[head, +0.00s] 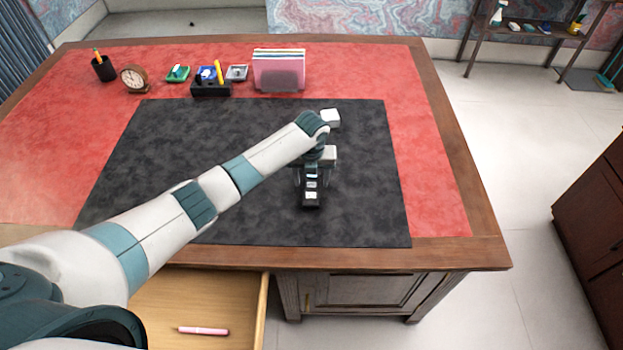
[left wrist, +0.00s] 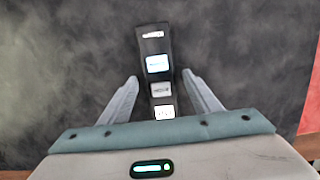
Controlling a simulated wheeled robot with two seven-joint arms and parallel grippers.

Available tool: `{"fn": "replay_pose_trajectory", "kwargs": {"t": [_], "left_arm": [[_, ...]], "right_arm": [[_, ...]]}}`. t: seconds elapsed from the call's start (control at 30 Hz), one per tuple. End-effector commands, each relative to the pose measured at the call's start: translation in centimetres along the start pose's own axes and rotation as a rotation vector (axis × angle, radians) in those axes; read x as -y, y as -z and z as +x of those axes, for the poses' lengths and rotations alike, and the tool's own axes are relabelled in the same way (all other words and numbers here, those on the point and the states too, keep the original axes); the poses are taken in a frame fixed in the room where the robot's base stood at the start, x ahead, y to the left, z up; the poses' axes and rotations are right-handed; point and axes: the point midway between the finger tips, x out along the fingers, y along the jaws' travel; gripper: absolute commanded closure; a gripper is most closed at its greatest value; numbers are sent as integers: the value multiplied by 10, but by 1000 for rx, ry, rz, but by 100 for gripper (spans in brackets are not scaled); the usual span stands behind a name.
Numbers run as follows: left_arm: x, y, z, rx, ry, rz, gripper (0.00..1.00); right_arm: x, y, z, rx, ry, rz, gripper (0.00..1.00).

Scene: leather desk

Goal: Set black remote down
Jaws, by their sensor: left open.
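The black remote (head: 311,197) lies on the dark desk mat (head: 230,140), with light button patches along its top. In the left wrist view the remote (left wrist: 155,62) runs up from between the fingers of my left gripper (left wrist: 159,86). The gripper is open, with a finger on each side of the remote and a visible gap to both. In the head view my left gripper (head: 311,180) is over the far part of the remote, whose far end is hidden by the wrist. My right gripper is not seen.
Along the back of the desk stand a pen cup (head: 104,69), a clock (head: 135,78), a black organizer (head: 211,88) and a file holder (head: 279,72). An open drawer (head: 225,310) at the front holds a pink pen (head: 203,331). The mat around the remote is clear.

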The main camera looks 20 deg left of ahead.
Motion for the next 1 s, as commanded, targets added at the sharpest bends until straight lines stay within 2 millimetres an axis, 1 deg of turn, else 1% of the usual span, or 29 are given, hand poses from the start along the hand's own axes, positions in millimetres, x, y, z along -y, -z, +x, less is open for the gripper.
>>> {"fn": "replay_pose_trajectory", "kwargs": {"t": [0.17,0.27,0.47,0.7,0.8,0.9,1.0], "left_arm": [[0,-1,-8,2,1,0,43],[0,-2,-17,3,1,1,43],[0,-2,-47,4,1,1,43],[0,-2,-90,4,2,2,43],[0,-1,-104,3,2,0,43],[0,-1,-114,2,1,1,43],[0,-1,-120,1,0,0,43]], "right_arm": [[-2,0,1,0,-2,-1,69],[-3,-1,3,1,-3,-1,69],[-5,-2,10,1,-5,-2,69],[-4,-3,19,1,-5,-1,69],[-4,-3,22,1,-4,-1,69],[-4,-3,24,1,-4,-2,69],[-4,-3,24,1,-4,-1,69]]}}
